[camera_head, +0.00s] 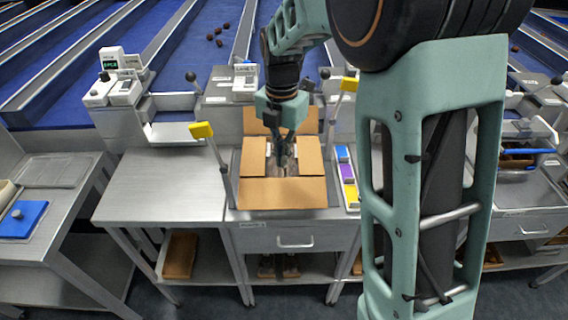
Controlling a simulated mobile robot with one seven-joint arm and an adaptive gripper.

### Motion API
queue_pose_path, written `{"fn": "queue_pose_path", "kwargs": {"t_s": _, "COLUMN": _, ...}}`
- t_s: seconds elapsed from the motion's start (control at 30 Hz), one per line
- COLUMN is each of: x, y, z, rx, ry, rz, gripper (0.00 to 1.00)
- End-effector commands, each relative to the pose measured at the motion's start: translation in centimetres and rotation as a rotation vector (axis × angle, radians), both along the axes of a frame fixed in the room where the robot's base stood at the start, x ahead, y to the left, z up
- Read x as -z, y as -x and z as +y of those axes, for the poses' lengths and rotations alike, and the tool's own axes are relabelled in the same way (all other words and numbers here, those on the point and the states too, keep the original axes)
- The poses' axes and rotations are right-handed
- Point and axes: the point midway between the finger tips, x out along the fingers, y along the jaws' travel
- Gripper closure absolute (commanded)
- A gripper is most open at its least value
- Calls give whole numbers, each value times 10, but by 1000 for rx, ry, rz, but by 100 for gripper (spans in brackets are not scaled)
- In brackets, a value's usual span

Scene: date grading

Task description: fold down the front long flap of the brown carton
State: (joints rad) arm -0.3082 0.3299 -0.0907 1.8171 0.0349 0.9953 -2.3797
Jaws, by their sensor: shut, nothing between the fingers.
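The brown carton stands open on the metal bench in the middle of the head view. Its front long flap (283,194) spreads across the near side as a flat brown panel. The left short flap (251,158) and right short flap (310,156) flank a gap in the middle. The back long flap (255,122) shows at the far side, partly behind my arm. My gripper (284,164) points down over the gap between the short flaps, beyond the front flap. It is shut and empty. Whether its tips are inside the carton is unclear.
A strip of coloured cards (347,172) lies just right. The metal table (160,185) to the left is bare. A drawer (290,240) sits below the carton.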

Motion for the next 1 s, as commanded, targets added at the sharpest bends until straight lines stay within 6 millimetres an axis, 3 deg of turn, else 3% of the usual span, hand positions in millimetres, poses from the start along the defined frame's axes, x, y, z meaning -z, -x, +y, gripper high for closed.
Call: {"fn": "queue_pose_path", "kwargs": {"t_s": 1.0, "x": -2, "y": -52, "z": -2, "rx": -1, "ry": 0, "rz": 1, "gripper": 100}}
